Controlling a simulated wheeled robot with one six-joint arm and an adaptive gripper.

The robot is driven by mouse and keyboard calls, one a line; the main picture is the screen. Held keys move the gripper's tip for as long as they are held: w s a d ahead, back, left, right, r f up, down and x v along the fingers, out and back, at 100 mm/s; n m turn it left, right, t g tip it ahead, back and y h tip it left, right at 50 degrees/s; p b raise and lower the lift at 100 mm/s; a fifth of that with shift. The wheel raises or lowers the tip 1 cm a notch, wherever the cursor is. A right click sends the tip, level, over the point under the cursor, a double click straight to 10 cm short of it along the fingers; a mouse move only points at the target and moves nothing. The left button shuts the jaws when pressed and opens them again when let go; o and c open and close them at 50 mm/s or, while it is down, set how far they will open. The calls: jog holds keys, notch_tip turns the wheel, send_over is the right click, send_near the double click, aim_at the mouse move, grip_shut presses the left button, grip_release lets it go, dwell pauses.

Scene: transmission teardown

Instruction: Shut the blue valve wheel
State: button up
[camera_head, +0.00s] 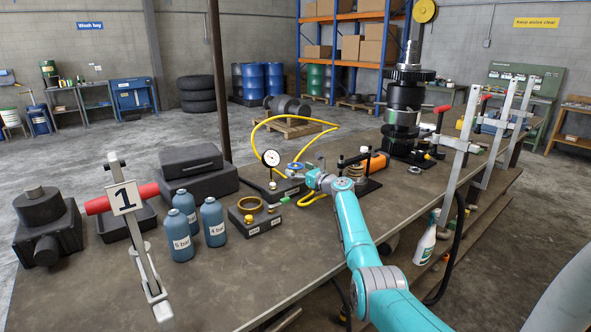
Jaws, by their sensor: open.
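A small blue wheel (295,166) shows just left of my gripper, beside the black-and-white dial gauge (271,158) on the workbench. It sits over a dark block, and its base is partly hidden. My teal arm reaches in from the lower right, and my gripper (306,174) is at the wheel's right side, very close to it. The fingers are open. They are too small to tell whether they touch the wheel or reach around it.
A yellow hose (330,128) loops behind the wheel. A black clamp stand (364,168) is right of my gripper. Blue bottles (214,222) and a brass-ringed block (254,215) stand left. A clamp (137,235) with a "1" tag stands in the left foreground. The bench's front middle is clear.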

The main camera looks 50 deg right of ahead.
jog(key=shift+w+d, duration=0.2)
jog(key=shift+w, duration=0.7)
